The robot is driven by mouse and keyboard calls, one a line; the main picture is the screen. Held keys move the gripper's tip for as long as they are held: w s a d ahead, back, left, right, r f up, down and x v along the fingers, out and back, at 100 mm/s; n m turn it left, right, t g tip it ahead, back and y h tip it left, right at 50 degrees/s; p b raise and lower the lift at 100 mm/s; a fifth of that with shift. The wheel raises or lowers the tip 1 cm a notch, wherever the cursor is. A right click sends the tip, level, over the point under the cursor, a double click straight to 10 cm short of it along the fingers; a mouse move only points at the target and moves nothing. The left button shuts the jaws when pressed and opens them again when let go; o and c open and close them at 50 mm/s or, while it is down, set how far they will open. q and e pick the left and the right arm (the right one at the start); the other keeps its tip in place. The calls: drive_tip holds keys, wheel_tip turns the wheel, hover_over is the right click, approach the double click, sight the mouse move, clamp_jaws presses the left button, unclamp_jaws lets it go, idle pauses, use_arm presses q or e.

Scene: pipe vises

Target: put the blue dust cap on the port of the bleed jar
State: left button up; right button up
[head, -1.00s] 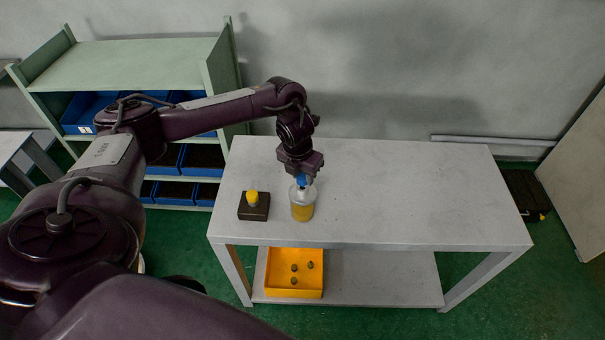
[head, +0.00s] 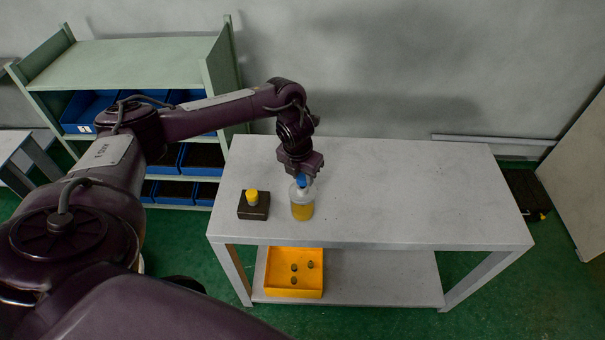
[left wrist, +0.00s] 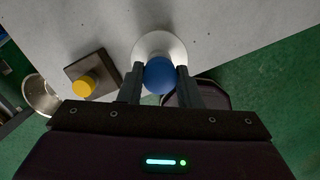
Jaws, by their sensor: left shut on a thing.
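The bleed jar (head: 302,206), clear with yellow fluid in its lower part, stands upright on the grey table. The blue dust cap (head: 301,181) is at the top of the jar. My left gripper (head: 301,178) points down over the jar and is shut on the cap. In the left wrist view the blue cap (left wrist: 159,75) sits between the two fingers, with the pale round jar (left wrist: 160,45) behind it. The port is hidden under the cap, so I cannot tell whether the cap is seated. My right gripper is not in view.
A dark block with a yellow cap (head: 252,198) stands left of the jar. The table's right side (head: 420,190) is clear. A yellow bin (head: 295,285) with small parts sits on the lower shelf. A green rack (head: 150,55) with blue bins stands behind left.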

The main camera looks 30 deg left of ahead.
sight(300, 180)
use_arm(q)
drive_tip(key=shift+f+b, duration=0.75)
drive_tip(key=shift+f, duration=0.25)
drive_tip(key=o, duration=1)
drive_tip(key=shift+o, duration=0.2)
drive_tip(key=r, duration=0.5)
drive_tip(key=s+r, duration=0.1)
drive_tip(key=r, duration=0.1)
drive_tip(key=shift+s+r+b, duration=0.1)
drive_tip(key=shift+r+b, duration=0.25)
drive_tip(key=shift+r, duration=0.05)
